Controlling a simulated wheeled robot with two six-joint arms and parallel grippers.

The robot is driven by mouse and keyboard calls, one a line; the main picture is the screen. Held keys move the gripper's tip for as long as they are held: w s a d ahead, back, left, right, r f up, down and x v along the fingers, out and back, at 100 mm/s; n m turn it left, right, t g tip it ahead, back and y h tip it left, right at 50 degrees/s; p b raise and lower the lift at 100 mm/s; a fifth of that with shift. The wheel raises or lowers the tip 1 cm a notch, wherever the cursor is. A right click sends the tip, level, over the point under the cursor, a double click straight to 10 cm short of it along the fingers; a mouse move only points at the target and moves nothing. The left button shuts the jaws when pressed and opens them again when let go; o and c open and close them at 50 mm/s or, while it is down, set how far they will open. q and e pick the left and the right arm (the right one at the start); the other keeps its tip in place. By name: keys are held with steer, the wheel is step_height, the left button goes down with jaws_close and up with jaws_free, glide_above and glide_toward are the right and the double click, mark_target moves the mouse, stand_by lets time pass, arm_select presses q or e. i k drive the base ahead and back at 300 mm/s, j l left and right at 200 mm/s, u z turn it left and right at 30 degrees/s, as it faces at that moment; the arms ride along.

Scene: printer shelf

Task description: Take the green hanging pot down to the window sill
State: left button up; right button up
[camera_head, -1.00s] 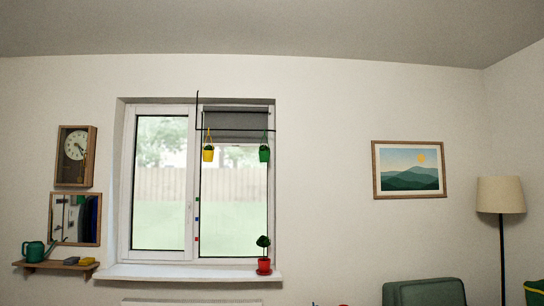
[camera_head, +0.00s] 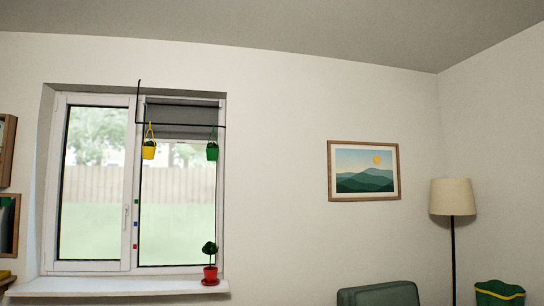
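The green hanging pot (camera_head: 212,152) hangs by its cord near the right end of a thin dark rail (camera_head: 180,124) in front of the window's upper right. A yellow hanging pot (camera_head: 149,152) hangs to its left on the same rail. The white window sill (camera_head: 120,286) runs below the window. A red pot with a small round-topped plant (camera_head: 210,273) stands at the sill's right end, below the green pot. Neither of my grippers is in view.
A partly lowered grey blind (camera_head: 180,115) is behind the rail. To the right are a framed mountain picture (camera_head: 364,171), a green armchair (camera_head: 380,295), a floor lamp (camera_head: 452,198) and a green bin (camera_head: 499,293). The sill's left and middle look clear.

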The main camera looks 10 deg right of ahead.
mark_target(212, 152)
steer(key=i+z, duration=0.2)
steer(key=i, duration=0.25)
steer(key=i+z, duration=0.2)
steer(key=i, duration=0.3)
steer(key=i+j+z, duration=0.15)
steer(key=i, duration=0.3)
steer(key=i+j+z, duration=0.2)
steer(key=i, duration=0.25)
